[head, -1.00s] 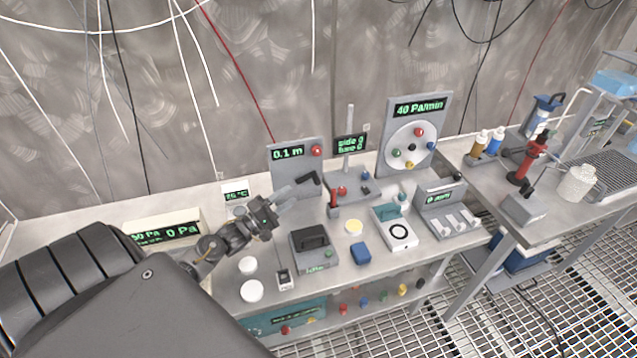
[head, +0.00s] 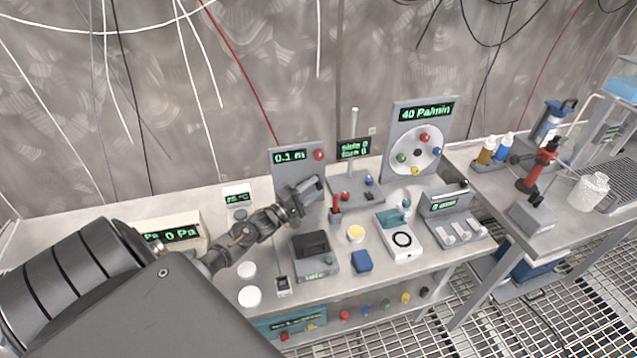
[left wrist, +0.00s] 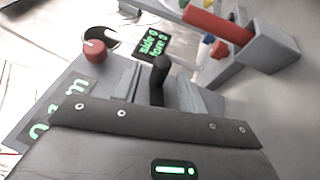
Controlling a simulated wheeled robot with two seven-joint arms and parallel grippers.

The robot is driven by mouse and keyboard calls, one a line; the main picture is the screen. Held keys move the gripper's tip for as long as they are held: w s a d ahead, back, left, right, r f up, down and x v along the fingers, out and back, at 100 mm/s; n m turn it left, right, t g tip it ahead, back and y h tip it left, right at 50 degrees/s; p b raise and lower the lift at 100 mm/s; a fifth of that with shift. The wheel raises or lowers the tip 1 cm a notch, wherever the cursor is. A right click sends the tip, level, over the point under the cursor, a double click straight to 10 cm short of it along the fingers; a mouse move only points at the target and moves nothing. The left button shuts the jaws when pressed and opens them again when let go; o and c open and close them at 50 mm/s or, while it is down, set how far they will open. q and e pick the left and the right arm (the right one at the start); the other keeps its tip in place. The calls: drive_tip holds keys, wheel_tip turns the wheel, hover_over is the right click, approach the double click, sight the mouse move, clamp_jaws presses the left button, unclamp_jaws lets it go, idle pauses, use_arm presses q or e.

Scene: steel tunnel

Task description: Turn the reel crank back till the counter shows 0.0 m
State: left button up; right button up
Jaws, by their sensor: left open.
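The reel panel (head: 284,174) stands upright at the back of the bench. Its counter (head: 289,157) reads 0.1 m in green, beside a red button (head: 319,155). My left gripper (head: 310,187) is in front of the panel's lower part and hides the crank in the head view. In the left wrist view the black crank handle (left wrist: 158,78) stands between the two open fingers of my left gripper (left wrist: 160,92). I cannot tell whether a finger touches it. The counter's digits show only partly there. My right gripper is not in view.
Close to the right are a red-handled lever (head: 336,204) and a post stand with a small display (head: 354,148). A dial panel reading 40 Pa/min (head: 428,113) stands further right. A dark-topped box (head: 312,248) and a blue block (head: 362,261) lie in front.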

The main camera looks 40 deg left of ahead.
sight(319, 188)
use_arm(q)
drive_tip(key=shift+x, duration=1.3)
drive_tip(key=shift+c, duration=0.4)
clamp_jaws()
drive_tip(key=shift+p, duration=0.6)
drive_tip(key=g+p, duration=0.1)
drive_tip(key=p, duration=0.1)
drive_tip(key=f+m+g+p, duration=0.1)
drive_tip(key=g+p, duration=0.1)
drive_tip(key=shift+w+d+y+p, duration=0.15)
drive_tip(key=shift+y+p, duration=0.15)
drive_tip(key=shift+p, duration=0.05)
drive_tip(key=shift+f+m+g+p, duration=0.3)
drive_tip(key=shift+m+g+p, duration=0.2)
drive_tip(key=shift+g+p, duration=0.25)
drive_tip(key=shift+f+g+y+p, duration=0.45)
drive_tip(key=shift+f+p, duration=0.15)
drive_tip(key=shift+p, duration=0.2)
